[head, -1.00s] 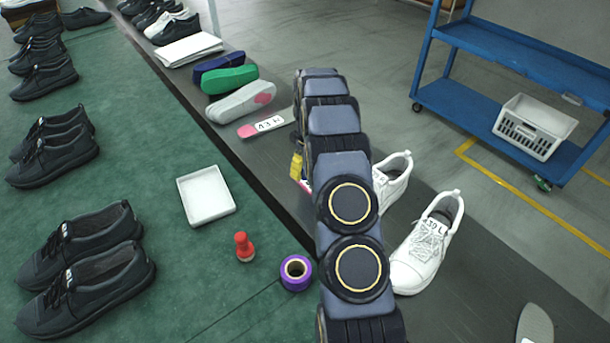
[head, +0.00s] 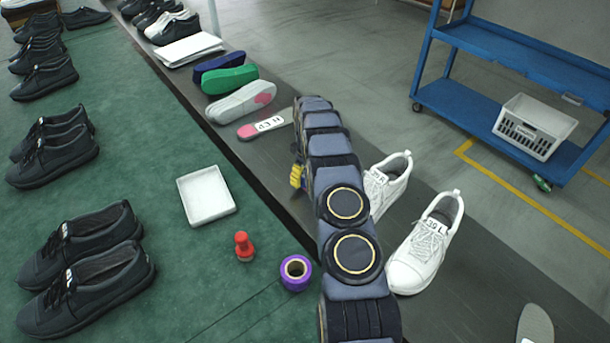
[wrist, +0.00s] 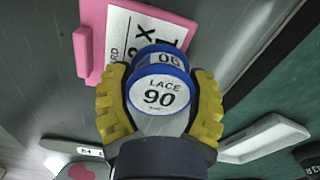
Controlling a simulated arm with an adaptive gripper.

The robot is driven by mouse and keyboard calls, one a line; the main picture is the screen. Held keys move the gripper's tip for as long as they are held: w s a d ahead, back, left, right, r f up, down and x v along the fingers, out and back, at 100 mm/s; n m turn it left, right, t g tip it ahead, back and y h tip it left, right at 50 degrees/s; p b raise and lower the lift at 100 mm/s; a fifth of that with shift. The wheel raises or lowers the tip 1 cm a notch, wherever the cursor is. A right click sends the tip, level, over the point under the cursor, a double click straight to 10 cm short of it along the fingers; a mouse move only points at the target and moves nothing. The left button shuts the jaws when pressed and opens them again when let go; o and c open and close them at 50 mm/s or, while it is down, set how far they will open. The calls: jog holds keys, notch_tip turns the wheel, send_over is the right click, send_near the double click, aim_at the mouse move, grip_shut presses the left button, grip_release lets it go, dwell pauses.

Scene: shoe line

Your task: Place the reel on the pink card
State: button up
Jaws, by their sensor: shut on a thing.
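My gripper (wrist: 160,108) has its yellow fingers closed around a blue-rimmed reel (wrist: 160,92) with a white face reading "LACE 90". In the head view, my gripper (head: 297,176) shows only as a bit of yellow at the left side of my arm, over the dark belt; the reel is hidden there. The pink card (wrist: 90,50), with a white printed label, lies beyond the reel in the wrist view. The reel overlaps part of the card in that view; I cannot tell the height between them. The card is hidden behind my arm in the head view.
A white tray (head: 206,195), a red stamp-like piece (head: 244,247) and a purple roll (head: 296,272) stand on the green surface. White shoes (head: 424,243) stand right of my arm. Insoles (head: 242,102) and a pink-ended tag (head: 247,131) lie farther up the belt.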

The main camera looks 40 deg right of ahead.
jog(key=shift+f, duration=0.15)
jog(key=o, duration=1.2)
jog(key=shift+c, duration=0.2)
